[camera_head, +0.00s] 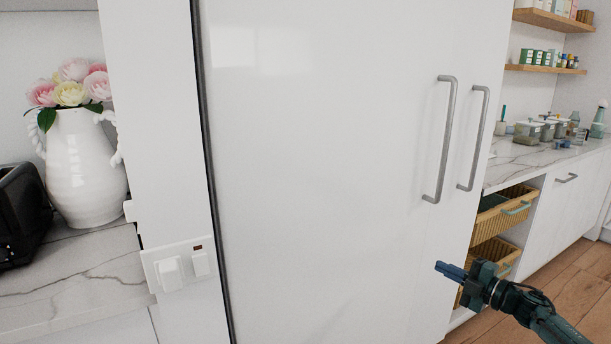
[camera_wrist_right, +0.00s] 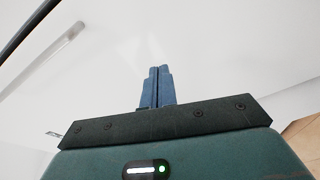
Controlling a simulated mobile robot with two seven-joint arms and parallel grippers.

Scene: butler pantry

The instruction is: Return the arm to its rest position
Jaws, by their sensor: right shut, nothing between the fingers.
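My right gripper (camera_head: 450,271) is in front of the white cabinet door (camera_head: 330,150), at the lower right in the head view, below the door handles. Its blue fingers are closed together with nothing between them. They also show shut and empty in the right wrist view (camera_wrist_right: 157,88), against a white surface. My right arm (camera_head: 550,322) comes in from the lower right corner. My left gripper is not in view.
Two metal handles (camera_head: 446,140) stick out from the tall white doors. Wicker baskets (camera_head: 500,215) sit in open shelves under a marble counter (camera_head: 530,165) at right. A switch plate (camera_head: 178,267) and white flower vase (camera_head: 85,170) are at left. Wooden floor shows at lower right.

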